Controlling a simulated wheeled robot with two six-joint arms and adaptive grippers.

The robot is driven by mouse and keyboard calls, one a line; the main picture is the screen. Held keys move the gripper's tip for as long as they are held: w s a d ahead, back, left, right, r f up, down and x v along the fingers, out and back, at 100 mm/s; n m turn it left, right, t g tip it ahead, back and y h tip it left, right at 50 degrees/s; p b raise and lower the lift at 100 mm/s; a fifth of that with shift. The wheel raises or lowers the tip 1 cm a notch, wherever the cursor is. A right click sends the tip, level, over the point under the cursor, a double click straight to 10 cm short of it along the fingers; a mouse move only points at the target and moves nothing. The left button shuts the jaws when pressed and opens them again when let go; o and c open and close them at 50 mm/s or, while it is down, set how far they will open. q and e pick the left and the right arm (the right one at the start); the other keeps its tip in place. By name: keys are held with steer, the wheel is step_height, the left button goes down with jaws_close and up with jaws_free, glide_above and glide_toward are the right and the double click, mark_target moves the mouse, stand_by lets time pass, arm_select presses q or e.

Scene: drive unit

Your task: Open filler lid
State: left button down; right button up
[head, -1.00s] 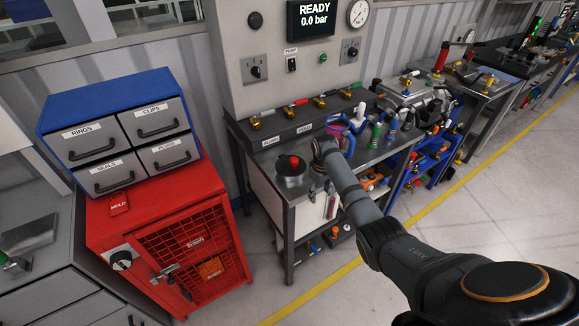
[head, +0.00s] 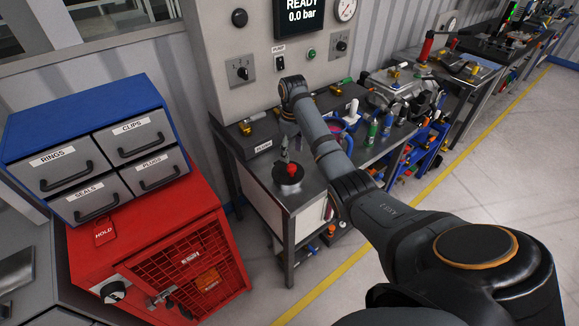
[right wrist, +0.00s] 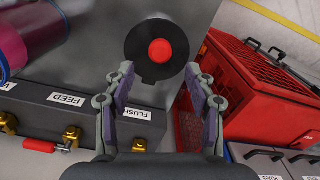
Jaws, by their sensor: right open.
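The filler lid (head: 291,170) is the red-knobbed top of a dark round filler on the metal bench, and it looks closed. In the right wrist view the red knob (right wrist: 160,52) sits at the centre of a black disc (right wrist: 160,79). My right gripper (head: 288,152) is above and just behind the knob, partly hidden by my arm. In the wrist view its two fingers (right wrist: 159,72) are spread apart, with the disc beyond them and nothing between the pads. I cannot tell the exact height gap. My left gripper is not in view.
A red cabinet (head: 150,242) with a blue drawer unit (head: 85,110) stands left of the bench. The control panel (head: 262,42) rises behind. A valve rail labelled FLUSH and FEED (right wrist: 84,103) runs along the bench's back. Bottles (head: 372,132) and tools stand to the right.

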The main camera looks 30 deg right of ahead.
mark_target(292, 166)
steer(key=f, duration=0.2)
steer(key=f+p, duration=0.1)
steer(key=shift+s+f, duration=0.25)
steer(key=shift+f, duration=0.05)
steer(key=f, duration=0.4)
steer(key=shift+w+f, duration=0.25)
steer(key=shift+w, duration=0.1)
steer(key=shift+s+f, duration=0.1)
steer(key=shift+f, duration=0.3)
steer(key=shift+c, duration=0.6)
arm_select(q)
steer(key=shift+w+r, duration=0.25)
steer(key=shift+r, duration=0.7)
arm_select(e)
jaws_close()
